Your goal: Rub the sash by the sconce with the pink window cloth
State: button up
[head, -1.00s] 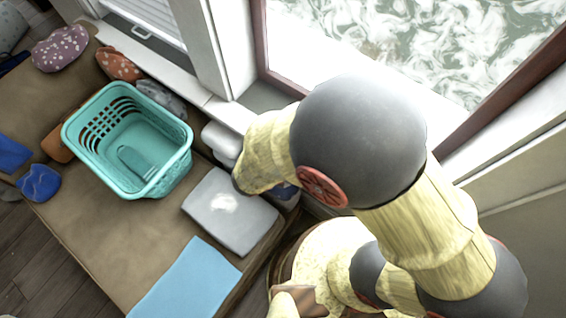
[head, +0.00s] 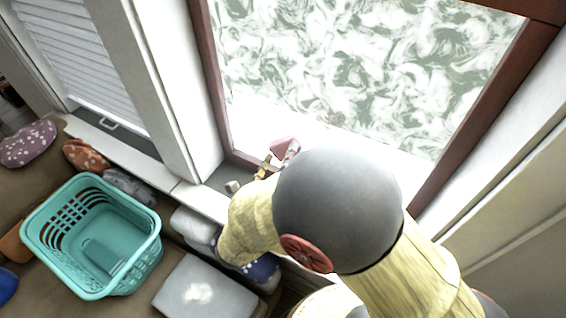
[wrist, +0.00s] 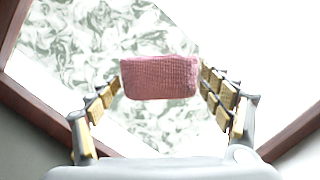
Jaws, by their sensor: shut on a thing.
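The pink window cloth (head: 284,149) is in my gripper (head: 278,158), low in front of the window. In the wrist view the cloth (wrist: 160,78) is a textured pink block between the fingertips of my gripper (wrist: 161,80), which is shut on it. The sash (head: 212,90) has a dark red-brown frame around a pane (head: 340,75) covered with white swirling smears. The sash frame (wrist: 35,105) also shows at the edges of the wrist view. I cannot tell whether the cloth touches the pane. My arm hides part of the lower sash. I see no sconce.
A turquoise basket (head: 92,235) stands on the brown bench at left, with a grey cushion (head: 205,290) nearer. Patterned cushions (head: 28,145) line the back. A white post (head: 170,90) stands left of the sash. The space before the upper pane is clear.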

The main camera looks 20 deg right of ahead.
jog(key=shift+w+d, duration=0.1)
jog(key=x, duration=0.2)
jog(key=b+x, duration=0.1)
jog(key=x, duration=0.2)
jog(key=shift+d+f+b, duration=0.25)
jog(key=shift+d+b, duration=0.15)
jog(key=shift+d, duration=0.05)
jog(key=shift+x, duration=1)
dwell(0.5)
jog(key=shift+d+f+p, duration=0.1)
jog(key=shift+p, duration=0.2)
jog(key=shift+s+d+p, duration=0.85)
jog(key=shift+s+d, duration=0.15)
jog(key=shift+s, duration=0.15)
jog(key=shift+s+d+p, duration=2.8)
jog(key=shift+s+d, duration=2.25)
jog(key=shift+d, duration=0.1)
jog(key=shift+a+r+p, duration=0.1)
jog(key=shift+r+p, duration=1.05)
jog(key=shift+r, duration=0.05)
jog(key=w+a, duration=0.5)
jog(key=shift+p, duration=0.45)
